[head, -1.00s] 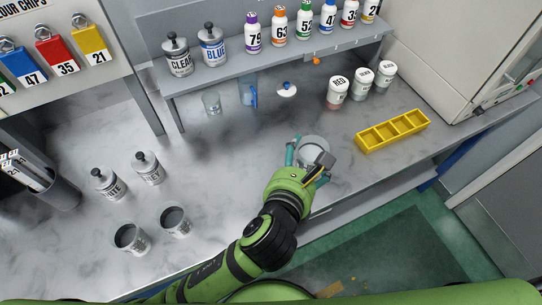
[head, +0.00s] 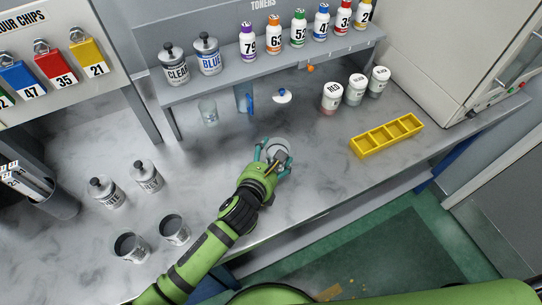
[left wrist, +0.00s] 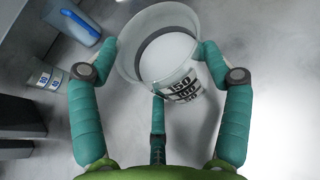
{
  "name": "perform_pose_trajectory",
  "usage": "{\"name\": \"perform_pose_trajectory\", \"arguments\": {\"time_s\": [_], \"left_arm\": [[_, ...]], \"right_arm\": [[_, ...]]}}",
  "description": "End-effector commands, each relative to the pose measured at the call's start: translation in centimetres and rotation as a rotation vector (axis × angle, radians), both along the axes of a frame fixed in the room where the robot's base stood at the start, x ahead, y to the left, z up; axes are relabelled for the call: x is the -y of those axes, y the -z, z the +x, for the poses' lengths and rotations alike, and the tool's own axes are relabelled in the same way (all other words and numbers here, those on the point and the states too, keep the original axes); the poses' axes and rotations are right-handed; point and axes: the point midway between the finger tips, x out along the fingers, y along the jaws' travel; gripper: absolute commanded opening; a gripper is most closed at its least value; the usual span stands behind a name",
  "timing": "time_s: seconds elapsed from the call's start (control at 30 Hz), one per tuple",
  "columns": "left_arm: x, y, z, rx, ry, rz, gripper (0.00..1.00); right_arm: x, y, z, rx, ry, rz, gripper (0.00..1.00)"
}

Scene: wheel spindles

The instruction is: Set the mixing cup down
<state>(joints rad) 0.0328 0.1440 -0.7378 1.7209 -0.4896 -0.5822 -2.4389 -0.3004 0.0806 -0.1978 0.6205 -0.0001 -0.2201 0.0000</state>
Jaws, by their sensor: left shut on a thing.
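The mixing cup (head: 278,149) is a clear cup with a pale inside, held over the marble bench near its middle. In the left wrist view the mixing cup (left wrist: 168,52) shows black measuring marks, 150 and 100, on its side. My left gripper (head: 272,158) has its teal fingers closed around the cup's sides. The left wrist view shows the left gripper (left wrist: 158,60) with a finger on each side and a third below. I cannot tell whether the cup's base touches the bench. My right gripper is out of view.
A yellow tray (head: 353,150) and several labelled pots, one marked RED (head: 331,97), stand to the right. A clear cup (head: 208,112), a blue-handled jug (head: 244,98) and a white-lidded item (head: 282,96) stand behind. Two dark-filled cups (head: 131,247) stand front left.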

Motion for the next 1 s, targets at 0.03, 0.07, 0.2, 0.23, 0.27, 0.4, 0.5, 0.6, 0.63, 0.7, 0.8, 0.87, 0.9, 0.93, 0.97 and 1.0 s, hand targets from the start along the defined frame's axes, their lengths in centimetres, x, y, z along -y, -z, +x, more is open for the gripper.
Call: {"name": "perform_pose_trajectory", "arguments": {"time_s": [0.03, 0.07, 0.2, 0.23, 0.27, 0.4, 0.5, 0.6, 0.63, 0.7, 0.8, 0.87, 0.9, 0.93, 0.97, 1.0], "left_arm": [[0.0, -0.1, 0.1, 0.004, 0.000, -0.002, 0.38], [0.0, -0.2, 0.1, 0.004, 0.000, -0.002, 0.38], [0.0, -0.1, 0.1, 0.003, 0.000, 0.000, 0.38], [0.0, 0.0, 0.1, 0.003, 0.000, 0.000, 0.38], [0.0, 0.1, 0.1, 0.004, 0.000, 0.001, 0.38], [0.0, 0.3, 0.0, 0.001, -0.001, 0.002, 1.00], [0.0, 0.3, 0.0, 0.001, -0.001, 0.002, 1.00], [0.0, 0.3, 0.0, 0.000, -0.001, 0.003, 1.00], [0.0, 0.3, 0.0, 0.000, -0.001, 0.003, 1.00], [0.0, 0.3, 0.0, 0.000, -0.001, 0.002, 1.00], [0.0, 0.0, 0.0, -0.001, -0.001, 0.001, 1.00], [-0.2, -0.1, -0.3, -0.002, -0.001, 0.001, 1.00], [-0.4, -0.2, -0.7, -0.002, -0.001, 0.004, 1.00], [-0.5, -0.3, -1.0, -0.001, -0.001, 0.004, 1.00], [-0.7, -0.5, -1.4, 0.000, -0.001, 0.004, 1.00], [-0.9, -0.8, -2.0, 0.000, 0.000, 0.005, 1.00]], "right_arm": [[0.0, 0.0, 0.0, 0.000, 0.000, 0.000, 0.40], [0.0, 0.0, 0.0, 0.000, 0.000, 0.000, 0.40], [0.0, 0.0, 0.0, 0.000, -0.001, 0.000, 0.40], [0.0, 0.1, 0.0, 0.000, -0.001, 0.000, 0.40], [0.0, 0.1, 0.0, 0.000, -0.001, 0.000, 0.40], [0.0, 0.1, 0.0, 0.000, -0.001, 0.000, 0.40], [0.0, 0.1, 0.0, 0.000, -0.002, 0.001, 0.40], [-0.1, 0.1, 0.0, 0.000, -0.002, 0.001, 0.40], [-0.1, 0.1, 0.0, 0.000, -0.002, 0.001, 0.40], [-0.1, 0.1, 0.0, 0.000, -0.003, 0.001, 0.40], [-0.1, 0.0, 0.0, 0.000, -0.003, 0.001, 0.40], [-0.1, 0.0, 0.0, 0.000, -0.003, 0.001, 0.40], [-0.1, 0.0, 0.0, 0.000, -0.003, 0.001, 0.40], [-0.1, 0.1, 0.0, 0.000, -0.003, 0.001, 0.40], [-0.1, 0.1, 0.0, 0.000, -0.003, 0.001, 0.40], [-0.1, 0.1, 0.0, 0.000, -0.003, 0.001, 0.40]]}}
